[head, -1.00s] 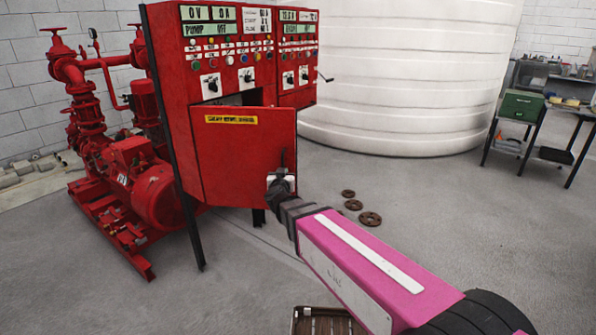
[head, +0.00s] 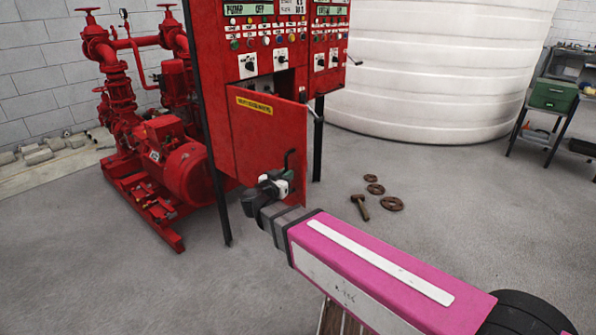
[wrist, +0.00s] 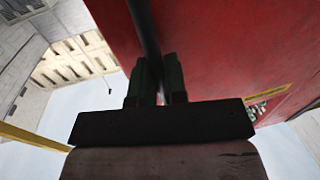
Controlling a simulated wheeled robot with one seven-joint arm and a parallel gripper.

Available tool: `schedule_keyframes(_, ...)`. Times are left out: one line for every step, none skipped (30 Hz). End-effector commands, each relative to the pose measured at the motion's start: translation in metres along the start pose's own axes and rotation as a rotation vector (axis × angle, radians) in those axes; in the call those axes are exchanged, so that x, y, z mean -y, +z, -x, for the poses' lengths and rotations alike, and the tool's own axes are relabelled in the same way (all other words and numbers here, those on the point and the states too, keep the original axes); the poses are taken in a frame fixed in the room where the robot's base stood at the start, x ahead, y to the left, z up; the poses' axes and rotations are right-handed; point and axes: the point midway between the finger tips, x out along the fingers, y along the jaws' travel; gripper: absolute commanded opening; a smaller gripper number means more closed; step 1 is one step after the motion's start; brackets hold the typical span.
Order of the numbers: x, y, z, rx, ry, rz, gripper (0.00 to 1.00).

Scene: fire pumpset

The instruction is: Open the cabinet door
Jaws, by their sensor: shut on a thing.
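The red cabinet (head: 208,60) stands left of centre in the head view, with its switch panel above. Its red door (head: 262,140) with a yellow label stands ajar, its right edge swung out toward me. A dark gap shows above it. My gripper (head: 286,178) is shut on the dark door handle (head: 290,156) near the door's lower right edge. In the wrist view, the handle bar (wrist: 146,32) runs between the fingers of my gripper (wrist: 160,72), with the red door surface (wrist: 225,50) beside it. The cabinet's inside is mostly hidden.
Red pumps and pipes (head: 165,150) stand left of the cabinet. Rusty round wheels (head: 391,204) and a hammer (head: 360,206) lie on the floor to the right. A big white tank (head: 440,80) stands behind, a work table (head: 545,110) at far right. Floor around is mostly clear.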

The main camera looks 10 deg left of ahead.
Motion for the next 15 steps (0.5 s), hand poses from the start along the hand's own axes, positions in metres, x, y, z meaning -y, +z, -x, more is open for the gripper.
schedule_keyframes(0.006, -0.002, 0.008, -0.006, -0.009, 0.005, 0.0)
schedule_keyframes(0.007, -0.002, 0.012, -0.006, -0.008, 0.005, 0.0)
schedule_keyframes(0.009, -0.002, 0.017, -0.006, -0.009, 0.005, 0.0)
schedule_keyframes(0.011, -0.002, 0.02, -0.006, -0.01, 0.005, 0.0)
schedule_keyframes(0.012, -0.002, 0.023, -0.006, -0.01, 0.005, 0.0)
schedule_keyframes(0.014, -0.002, 0.026, -0.006, -0.009, 0.005, 0.0)
schedule_keyframes(0.015, -0.002, 0.029, -0.006, -0.009, 0.005, 0.0)
schedule_keyframes(0.016, -0.002, 0.031, -0.006, -0.009, 0.005, 0.0)
schedule_keyframes(0.017, -0.002, 0.034, -0.006, -0.01, 0.005, 0.0)
schedule_keyframes(0.018, -0.002, 0.036, -0.006, -0.01, 0.005, 0.0)
schedule_keyframes(0.019, -0.002, 0.037, -0.006, -0.01, 0.005, 0.0)
schedule_keyframes(0.02, -0.002, 0.038, -0.006, -0.01, 0.005, 0.0)
schedule_keyframes(0.02, -0.002, 0.039, -0.006, -0.01, 0.005, 0.0)
schedule_keyframes(0.021, -0.002, 0.04, -0.006, -0.01, 0.005, 0.0)
schedule_keyframes(0.021, -0.002, 0.041, -0.006, -0.01, 0.005, 0.0)
